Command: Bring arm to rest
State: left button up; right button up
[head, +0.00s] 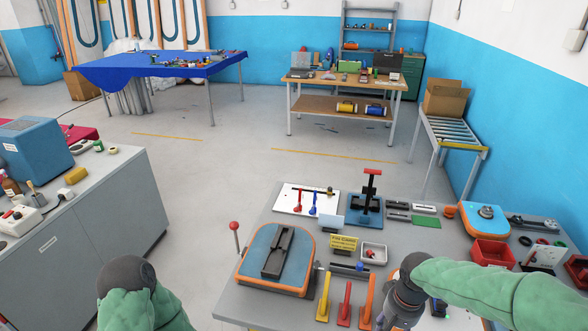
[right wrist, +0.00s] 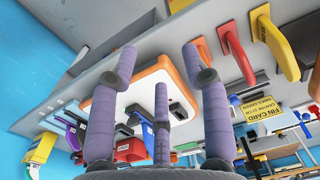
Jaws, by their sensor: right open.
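My right arm (head: 490,289) reaches in from the right in the head view, its forearm bent down over the front of the grey workbench (head: 240,309). In the right wrist view my right gripper (right wrist: 160,62) has its purple fingers spread, with nothing between them. Behind the fingers is a white pad with an orange rim (right wrist: 163,73); I cannot tell any contact. My left arm (head: 140,308) shows only as a green sleeve and dark joint at the bottom left in the head view. Its gripper is out of frame.
Yellow (head: 323,298), red (head: 345,304) and orange (head: 367,302) handled tools stand close left of my right arm. An orange-rimmed blue board (head: 262,283) and a red bin (head: 492,253) are on the workbench. Floor (head: 190,215) is clear between it and the grey cabinet (head: 95,215).

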jog(key=s+a+f+y+b, duration=0.1)
jog(key=a+f, duration=0.4)
jog(key=f, duration=0.4)
jog(key=s+a+f+y+b, duration=0.15)
jog(key=a+f, duration=0.25)
jog(key=f, duration=0.5)
pick_arm(q)
jog(key=f, duration=0.1)
jog(key=f+b, duration=0.1)
jog(key=f, duration=0.2)
jog(key=shift+w, duration=0.3)
pick_arm(e)
jog(key=s+a+f, duration=0.2)
jog(key=s+f, duration=0.2)
jog(key=f, duration=0.2)
jog(key=s+a+f+y, duration=0.1)
jog(key=s+a+f, duration=0.2)
jog(key=f, duration=0.4)
jog(key=shift+s+a, duration=0.25)
jog(key=shift+s, duration=0.1)
jog(key=shift+f, duration=0.1)
